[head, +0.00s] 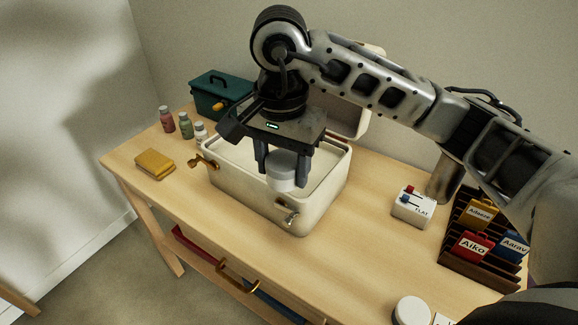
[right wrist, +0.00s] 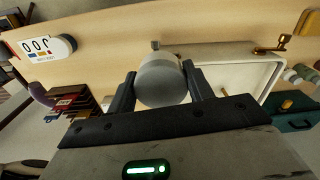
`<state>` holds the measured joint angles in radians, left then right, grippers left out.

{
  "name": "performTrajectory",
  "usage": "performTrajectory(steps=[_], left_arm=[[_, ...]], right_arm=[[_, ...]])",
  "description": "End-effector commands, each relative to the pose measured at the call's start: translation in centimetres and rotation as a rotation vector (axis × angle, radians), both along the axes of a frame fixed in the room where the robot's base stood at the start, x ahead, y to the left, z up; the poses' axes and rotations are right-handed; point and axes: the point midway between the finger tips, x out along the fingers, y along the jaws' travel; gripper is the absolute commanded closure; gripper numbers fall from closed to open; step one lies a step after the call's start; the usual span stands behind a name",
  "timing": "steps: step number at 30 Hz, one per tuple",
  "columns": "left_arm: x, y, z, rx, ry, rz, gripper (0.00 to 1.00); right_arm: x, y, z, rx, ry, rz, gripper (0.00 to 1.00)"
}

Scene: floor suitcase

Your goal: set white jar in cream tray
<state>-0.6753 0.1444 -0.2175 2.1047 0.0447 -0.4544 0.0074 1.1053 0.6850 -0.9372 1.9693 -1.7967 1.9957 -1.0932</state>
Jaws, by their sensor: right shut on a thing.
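The white jar (head: 281,176) is a short round cylinder, held between the two dark fingers of my right gripper (head: 282,172). The right wrist view shows the same jar (right wrist: 163,82) from its round end, with a finger of my right gripper (right wrist: 160,78) on each side. The cream tray (head: 330,190) is an open, case-like box with brass latches on its front and a raised lid behind. In the head view the jar overlaps the tray's front part; its exact height over the rim cannot be told. My left gripper is out of view.
On the wooden table are a teal box (head: 220,93), several small bottles (head: 185,125), a yellow block (head: 155,164), a white box with red and blue knobs (head: 413,205) and a rack of labelled tags (head: 477,275). A white round thing (head: 411,311) lies at front.

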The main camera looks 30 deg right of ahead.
Motion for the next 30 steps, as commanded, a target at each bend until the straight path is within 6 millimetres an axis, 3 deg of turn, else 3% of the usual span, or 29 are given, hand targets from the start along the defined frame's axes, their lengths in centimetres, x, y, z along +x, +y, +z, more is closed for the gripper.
performTrajectory(steps=[6,12,21,30], left_arm=[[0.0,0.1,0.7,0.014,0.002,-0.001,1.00],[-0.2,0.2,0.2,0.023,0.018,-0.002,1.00],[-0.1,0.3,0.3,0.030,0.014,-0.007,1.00],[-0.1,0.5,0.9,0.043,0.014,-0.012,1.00]], right_arm=[[4.2,-3.6,-2.3,-0.002,0.005,-0.005,0.72],[6.4,-5.2,-6.1,-0.001,0.003,0.000,0.72],[7.8,-6.3,-8.2,-0.001,0.001,0.001,0.72],[7.8,-6.3,-11.2,0.000,-0.001,0.003,0.72]])
